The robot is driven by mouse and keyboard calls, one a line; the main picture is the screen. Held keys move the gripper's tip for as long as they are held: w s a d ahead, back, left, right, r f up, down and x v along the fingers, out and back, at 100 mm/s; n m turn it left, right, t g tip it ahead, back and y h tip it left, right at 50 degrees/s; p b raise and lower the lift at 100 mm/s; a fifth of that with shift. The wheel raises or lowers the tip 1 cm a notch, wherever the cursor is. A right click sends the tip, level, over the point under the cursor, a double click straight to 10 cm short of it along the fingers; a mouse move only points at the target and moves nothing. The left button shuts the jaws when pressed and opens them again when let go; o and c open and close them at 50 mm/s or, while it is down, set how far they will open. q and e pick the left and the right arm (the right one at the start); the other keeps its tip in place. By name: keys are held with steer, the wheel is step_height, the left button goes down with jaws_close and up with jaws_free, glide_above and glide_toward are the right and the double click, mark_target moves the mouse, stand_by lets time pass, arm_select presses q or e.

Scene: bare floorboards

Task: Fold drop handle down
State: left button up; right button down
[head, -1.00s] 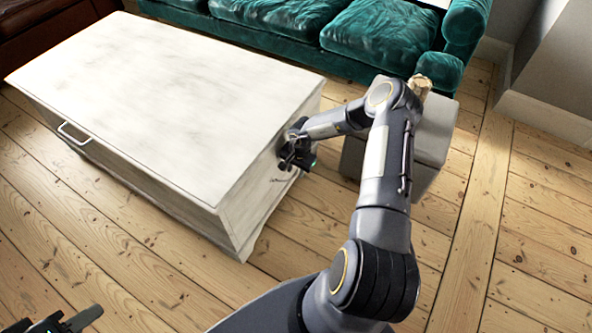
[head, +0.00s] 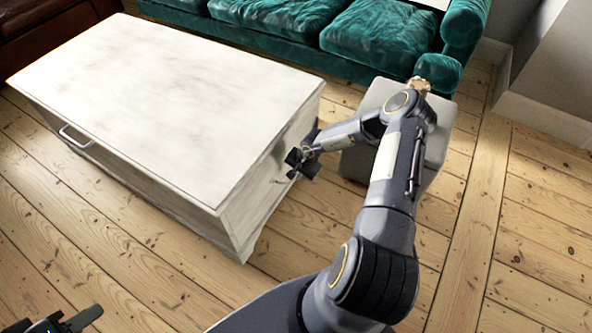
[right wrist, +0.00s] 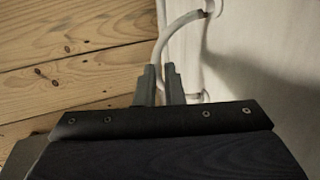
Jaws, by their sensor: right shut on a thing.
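A white wooden chest (head: 170,100) stands on the floor, and its right end carries a pale, curved drop handle (right wrist: 163,40). In the right wrist view the handle sticks out from the chest's end in an arc, with its mounts on the white panel. My right gripper (head: 294,170) is beside that end. In the right wrist view its two fingers (right wrist: 159,82) are closed around the handle's bar. In the head view my gripper covers most of this handle. My left gripper (head: 52,322) is at the bottom left, partly cut off and away from the chest.
Another metal handle (head: 75,137) is on the chest's long left side. A grey block-like stool (head: 375,155) stands right of the chest, behind my right arm. A green sofa (head: 285,15) is at the back. Bare floorboards (head: 130,250) are clear in front.

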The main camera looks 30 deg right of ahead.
steer(key=shift+w+a+f+t+y+b, duration=0.1)
steer(key=shift+f+t+y+b, duration=0.8)
steer(key=shift+t+b, duration=1.15)
steer(key=shift+w+d+f+t+y+b, duration=0.1)
steer(key=shift+f+t+y+b, duration=0.8)
steer(key=shift+b, duration=1.9)
steer(key=shift+w+a+f+t+y+b, duration=0.1)
steer(key=shift+f+t+y+b, duration=0.7)
steer(key=shift+t+b, duration=1.35)
steer(key=shift+f+b, duration=0.3)
steer(key=c, duration=1.5)
jaws_free()
steer(key=shift+c, duration=0.2)
steer(key=v, duration=0.8)
steer(key=shift+r+p, duration=0.2)
steer(key=shift+p, duration=0.1)
